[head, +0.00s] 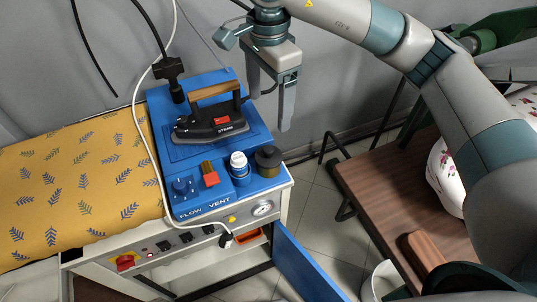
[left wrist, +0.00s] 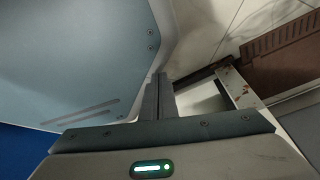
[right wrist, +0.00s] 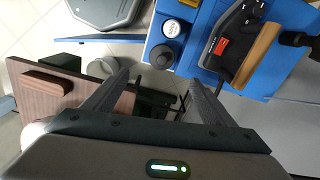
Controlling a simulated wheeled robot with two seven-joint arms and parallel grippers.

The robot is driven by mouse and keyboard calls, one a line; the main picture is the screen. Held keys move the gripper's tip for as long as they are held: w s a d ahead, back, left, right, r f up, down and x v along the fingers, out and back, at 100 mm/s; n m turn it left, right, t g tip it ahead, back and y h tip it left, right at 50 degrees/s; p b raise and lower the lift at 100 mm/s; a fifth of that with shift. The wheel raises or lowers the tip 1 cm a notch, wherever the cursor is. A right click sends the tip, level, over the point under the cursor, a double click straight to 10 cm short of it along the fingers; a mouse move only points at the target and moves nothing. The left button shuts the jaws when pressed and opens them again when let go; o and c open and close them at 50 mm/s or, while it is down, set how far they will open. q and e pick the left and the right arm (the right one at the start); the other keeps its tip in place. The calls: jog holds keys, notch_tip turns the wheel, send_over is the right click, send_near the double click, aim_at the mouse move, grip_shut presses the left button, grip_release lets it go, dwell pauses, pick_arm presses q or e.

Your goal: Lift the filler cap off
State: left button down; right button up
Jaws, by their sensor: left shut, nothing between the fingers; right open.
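The dark round filler cap (head: 268,160) sits on the front right corner of the blue top of the ironing station. It also shows in the right wrist view (right wrist: 162,57), just beyond the fingertips. My right gripper (head: 270,110) is open and empty, pointing down above and behind the cap, apart from it. In the right wrist view the cap lies between the lines of the two fingers (right wrist: 158,78). My left gripper (left wrist: 158,95) is shut and empty, near a pale panel. It is not in the head view.
A white-lidded blue bottle (head: 239,168) stands just left of the cap. The steam iron (head: 211,122) rests on its blue plate behind. A blue door (head: 305,265) hangs open below. A brown table (head: 385,185) stands right.

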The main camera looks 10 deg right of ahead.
jog(key=p, duration=0.3)
send_over(268, 148)
jog(key=f, duration=0.6)
jog(key=shift+s+f, duration=0.2)
jog(key=shift+s, duration=0.2)
notch_tip(268, 148, down, 4)
jog(key=shift+p, duration=0.45)
pick_arm(q)
jog(key=s+a+r+g, duration=0.2)
jog(key=s+a, duration=0.1)
jog(key=s, duration=0.5)
jog(key=shift+y, duration=0.3)
pick_arm(e)
jog(key=shift+f, duration=0.75)
pick_arm(q)
jog(key=shift+a, duration=0.1)
jog(key=shift+r, duration=0.1)
pick_arm(e)
jog(key=shift+w+f+p, duration=0.15)
jog(key=shift+f+p, duration=0.35)
jog(key=shift+p, duration=0.25)
notch_tip(268, 148, down, 3)
jog(key=shift+w+r+p, duration=0.1)
jog(key=shift+w+p, duration=0.05)
jog(key=shift+p, duration=0.75)
jog(key=shift+f, duration=0.65)
pick_arm(q)
notch_tip(268, 148, up, 3)
